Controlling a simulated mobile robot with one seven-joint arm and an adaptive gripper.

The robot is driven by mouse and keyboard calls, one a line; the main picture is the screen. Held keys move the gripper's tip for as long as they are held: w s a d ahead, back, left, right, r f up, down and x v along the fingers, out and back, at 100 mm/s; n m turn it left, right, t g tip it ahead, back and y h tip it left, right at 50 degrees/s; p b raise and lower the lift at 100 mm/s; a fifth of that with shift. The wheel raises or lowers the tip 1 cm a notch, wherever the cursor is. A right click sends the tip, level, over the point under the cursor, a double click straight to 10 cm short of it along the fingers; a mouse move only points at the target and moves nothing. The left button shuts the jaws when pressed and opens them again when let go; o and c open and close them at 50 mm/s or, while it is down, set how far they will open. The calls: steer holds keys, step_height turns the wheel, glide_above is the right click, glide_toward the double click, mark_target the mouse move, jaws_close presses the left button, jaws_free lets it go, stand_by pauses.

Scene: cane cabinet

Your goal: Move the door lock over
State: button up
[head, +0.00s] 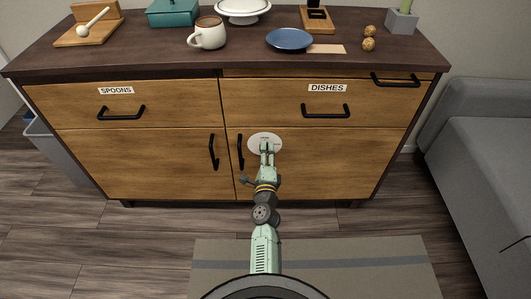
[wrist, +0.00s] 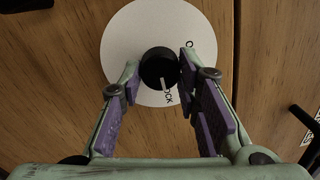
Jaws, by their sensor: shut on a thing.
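The door lock is a round white plate (wrist: 140,30) with a black knob (wrist: 158,68) at its centre, on the right lower cabinet door. A white mark on the knob points down, toward lettering that reads in part "OCK"; a "C" shows at the plate's upper right. My gripper (wrist: 155,75) has its purple-padded fingers on either side of the knob and is shut on it. In the head view the plate (head: 264,136) shows just right of the door handle, with my gripper (head: 266,148) in front and hiding its lower part.
Black door handles (head: 213,152) stand left of the lock, one close beside it (head: 240,151). Drawers labelled SPOONS (head: 116,91) and DISHES (head: 327,88) are above. The countertop holds a mug (head: 208,35) and a blue plate (head: 289,40). A grey sofa (head: 490,140) is at right.

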steer(key=shift+r, duration=0.15)
steer(key=o, duration=1.2)
steer(key=shift+c, duration=0.2)
steer(key=s, duration=0.7)
steer(key=shift+s+f, duration=0.25)
